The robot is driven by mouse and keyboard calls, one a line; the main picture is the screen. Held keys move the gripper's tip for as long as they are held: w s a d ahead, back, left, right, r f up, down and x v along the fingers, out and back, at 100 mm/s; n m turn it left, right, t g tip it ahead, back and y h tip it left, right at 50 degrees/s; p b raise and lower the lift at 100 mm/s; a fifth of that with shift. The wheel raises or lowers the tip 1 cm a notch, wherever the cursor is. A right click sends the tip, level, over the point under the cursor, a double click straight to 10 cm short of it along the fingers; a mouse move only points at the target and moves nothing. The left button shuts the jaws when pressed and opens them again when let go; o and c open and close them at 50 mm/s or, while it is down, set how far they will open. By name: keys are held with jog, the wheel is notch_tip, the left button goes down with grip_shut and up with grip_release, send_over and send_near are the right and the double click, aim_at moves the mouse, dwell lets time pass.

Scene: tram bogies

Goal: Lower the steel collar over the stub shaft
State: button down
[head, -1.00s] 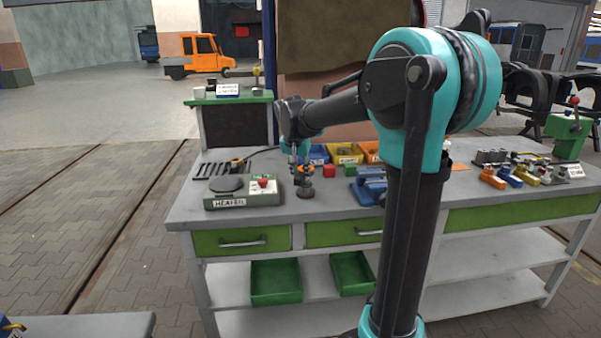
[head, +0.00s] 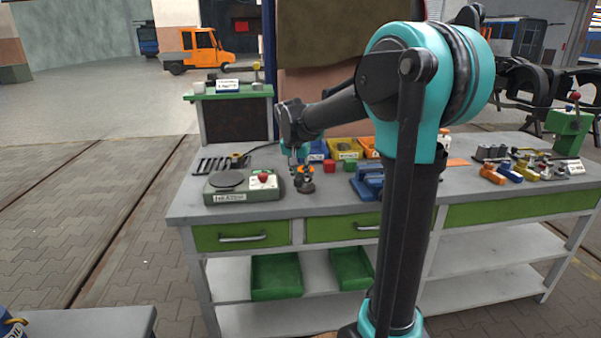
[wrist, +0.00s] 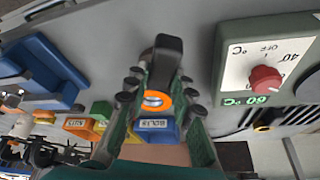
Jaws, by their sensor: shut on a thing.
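My gripper (head: 300,164) points down over the bench, with its fingers shut around a ring-like piece. In the wrist view the green-lined fingers (wrist: 158,97) stand on either side of an orange ring (wrist: 150,122) with a bright steel round (wrist: 155,101) in its middle. I take this piece to be the steel collar. A dark upright piece (wrist: 168,55), probably the stub shaft, shows just beyond the fingertips; its dark foot (head: 306,187) stands on the bench. The fingers hide the meeting of collar and shaft, so I cannot tell whether they touch.
The heater (head: 243,188), with a red knob, stands left of my gripper. Blue, yellow and orange bins (head: 346,148) are behind, and a blue vise-like fixture (head: 368,184) is to the right. Free bench top (head: 270,210) lies in front.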

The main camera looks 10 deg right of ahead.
jog(key=shift+f, duration=2)
jog(key=c, duration=1.2)
grip_release()
jog(key=v, duration=1.2)
jog(key=s+d+f+n+y, duration=0.1)
jog(key=s+d+f, duration=0.3)
jog(key=s+f, duration=0.8)
jog(key=s+d+f+n+y, duration=0.1)
jog(key=s+d+f+n, duration=0.3)
jog(key=s+f, duration=0.8)
jog(key=shift+s+d+f, duration=0.15)
jog(key=shift+s+d, duration=0.25)
jog(key=shift+s, duration=0.4)
